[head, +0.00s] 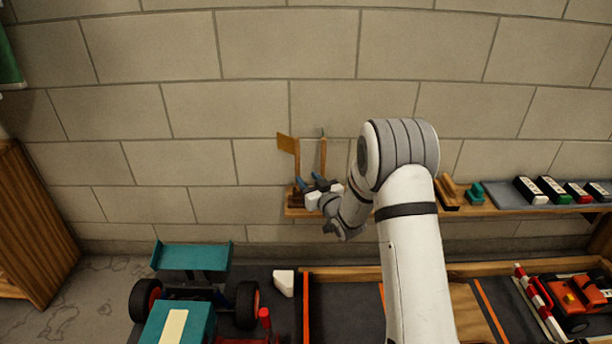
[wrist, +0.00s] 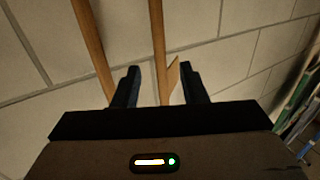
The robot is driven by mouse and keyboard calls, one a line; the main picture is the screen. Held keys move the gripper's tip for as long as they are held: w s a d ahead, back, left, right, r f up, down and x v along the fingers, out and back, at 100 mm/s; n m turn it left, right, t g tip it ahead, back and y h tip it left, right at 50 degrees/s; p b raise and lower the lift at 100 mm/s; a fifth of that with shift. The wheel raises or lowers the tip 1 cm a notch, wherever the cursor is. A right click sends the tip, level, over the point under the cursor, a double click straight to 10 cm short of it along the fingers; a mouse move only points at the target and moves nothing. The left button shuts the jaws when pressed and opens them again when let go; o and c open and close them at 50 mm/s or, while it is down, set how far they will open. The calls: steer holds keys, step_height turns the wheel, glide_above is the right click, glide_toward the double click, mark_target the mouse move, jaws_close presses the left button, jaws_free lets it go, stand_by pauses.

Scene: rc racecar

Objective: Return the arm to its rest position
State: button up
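My white and grey arm (head: 410,230) reaches up and over to the wall shelf. My gripper (head: 309,181) is at the shelf's left end, beside two upright wooden sticks, one carrying a small wooden flag (head: 287,144). In the wrist view my gripper (wrist: 159,69) is open, its two dark fingers spread apart. The flag stick (wrist: 157,40) shows between the fingers, with a gap on each side. The other stick (wrist: 92,45) shows outside, left of the left finger. I cannot tell how deep the flag stick is between the fingers.
The wooden shelf (head: 500,209) runs along the brick wall, with several small boxes on its right part. Below are a teal car (head: 180,322), a red and white barrier (head: 538,305) and an orange car (head: 578,294). A wooden cabinet (head: 35,230) stands at left.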

steer(key=s+d+r+m+g+h+p, duration=0.1)
steer(key=s+d+r+h+p, duration=0.2)
steer(key=r+p, duration=0.45)
steer(key=s+d+r+m+g+h+p, duration=0.15)
steer(key=s+d+r+p, duration=0.3)
steer(key=r, duration=0.55)
steer(key=s+d+r+m+g+h+p, duration=0.1)
steer(key=s+d+r+g+h+p, duration=0.15)
steer(key=r+p, duration=0.55)
steer(key=s+d+r+g+p, duration=0.1)
steer(key=s+r+g+p, duration=0.1)
steer(key=s+r+p, duration=0.4)
steer(key=s+d+r+m+g+h+p, duration=0.1)
steer(key=s+r+g+p, duration=0.2)
steer(key=s, duration=1.3)
steer(key=s+d+r+m+g+p, duration=0.1)
steer(key=s+r+g+p, duration=0.2)
steer(key=s+r+p, duration=0.5)
steer(key=s+r, duration=0.3)
steer(key=r, duration=0.2)
steer(key=shift+d+p, duration=0.3)
steer(key=shift+p, duration=0.05)
steer(key=shift+s, duration=0.1)
